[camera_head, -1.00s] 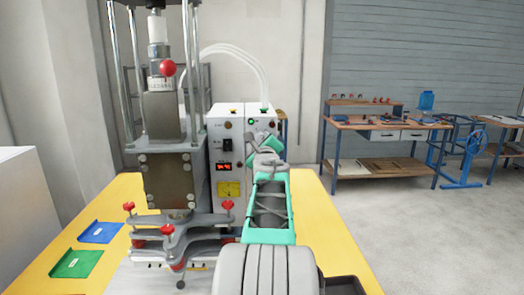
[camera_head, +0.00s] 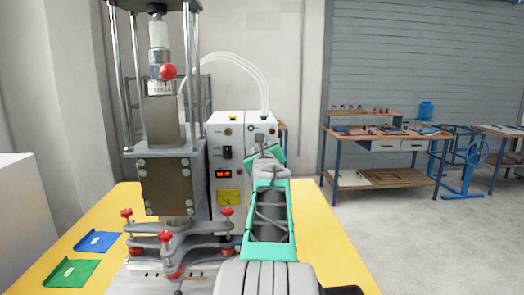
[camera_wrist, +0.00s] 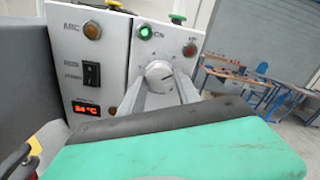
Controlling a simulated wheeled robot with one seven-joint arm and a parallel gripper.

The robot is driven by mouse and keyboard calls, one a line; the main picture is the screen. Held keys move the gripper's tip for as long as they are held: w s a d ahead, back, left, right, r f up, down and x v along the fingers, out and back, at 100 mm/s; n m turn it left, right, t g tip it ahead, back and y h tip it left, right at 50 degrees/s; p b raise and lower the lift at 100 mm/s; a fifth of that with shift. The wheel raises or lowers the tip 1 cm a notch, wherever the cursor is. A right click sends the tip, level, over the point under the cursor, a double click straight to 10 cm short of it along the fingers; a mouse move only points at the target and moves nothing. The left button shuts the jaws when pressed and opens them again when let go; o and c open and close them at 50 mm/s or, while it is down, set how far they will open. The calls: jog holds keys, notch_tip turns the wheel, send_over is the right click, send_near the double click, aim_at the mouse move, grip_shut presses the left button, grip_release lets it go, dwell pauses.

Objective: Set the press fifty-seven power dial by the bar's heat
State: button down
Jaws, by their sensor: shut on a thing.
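The power dial (camera_wrist: 159,72) is a round pale knob with a dark mark on the right-hand white control box (camera_head: 259,128). My gripper (camera_wrist: 161,84) is shut on the dial, one finger at each side of it in the wrist view. In the head view my green-cased arm hides most of the dial. A red lit display (camera_wrist: 87,108) on the left-hand box shows a reading in °C; its digits are hard to read. The same display shows in the head view (camera_head: 223,173). The press (camera_head: 168,180) stands left of the boxes. I cannot pick out the bar.
A black rocker switch (camera_wrist: 91,75) is above the display. A lit green lamp (camera_wrist: 143,31) and a red lamp (camera_wrist: 190,49) are above the dial. Blue (camera_head: 98,242) and green (camera_head: 72,273) trays lie on the yellow table (camera_head: 330,235). A workbench (camera_head: 385,145) stands back right.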

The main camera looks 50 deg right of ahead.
jog(key=c, duration=0.9)
grip_release()
jog(key=b+v, duration=0.1)
jog(key=v, duration=0.7)
jog(key=shift+b, duration=0.3)
